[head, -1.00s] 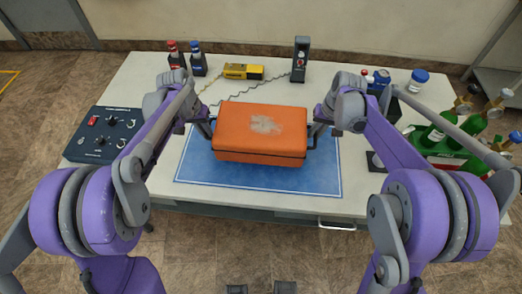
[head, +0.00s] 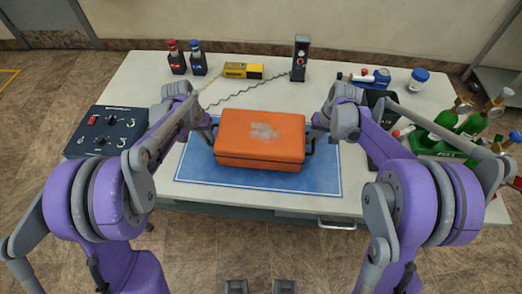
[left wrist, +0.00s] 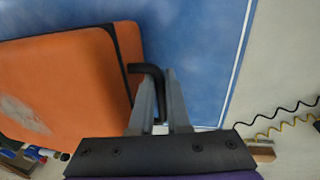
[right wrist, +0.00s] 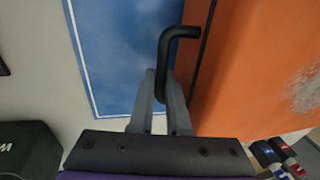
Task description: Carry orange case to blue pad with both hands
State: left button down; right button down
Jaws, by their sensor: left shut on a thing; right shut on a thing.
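The orange case (head: 262,150), with a pale worn patch on its lid, is level over the middle of the blue pad (head: 260,183) in the head view. I cannot tell whether its underside touches the pad. My left gripper (head: 211,134) is shut on the black handle (left wrist: 142,68) at the case's left end. My right gripper (head: 313,135) is shut on the black handle (right wrist: 180,32) at its right end. The case (left wrist: 70,75) also shows in the left wrist view, and in the right wrist view (right wrist: 250,70).
A control box (head: 106,131) stands at the left of the table (head: 230,105). Two small bottles (head: 187,60), a yellow device (head: 243,71) and a dark upright unit (head: 300,58) stand at the back. Green bottles in a crate (head: 440,150) are at the right.

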pick_arm(q)
jog(key=c, duration=1.3)
grip_release()
jog(key=shift+f, duration=0.2)
jog(key=shift+c, duration=0.2)
pick_arm(e)
jog(key=c, duration=1.3)
grip_release()
jog(key=shift+f, duration=0.2)
jog(key=shift+c, duration=0.2)
pick_arm(q)
jog(key=o, duration=0.5)
jog(key=shift+c, duration=0.2)
pick_arm(e)
jog(key=o, duration=0.5)
jog(key=shift+c, duration=0.2)
jog(key=shift+r, duration=0.15)
pick_arm(q)
notch_tip(320, 180, up, 8)
jog(key=a, duration=0.1)
jog(key=shift+s+a, duration=0.2)
jog(key=shift+a, duration=0.1)
pick_arm(e)
jog(key=v, duration=1.2)
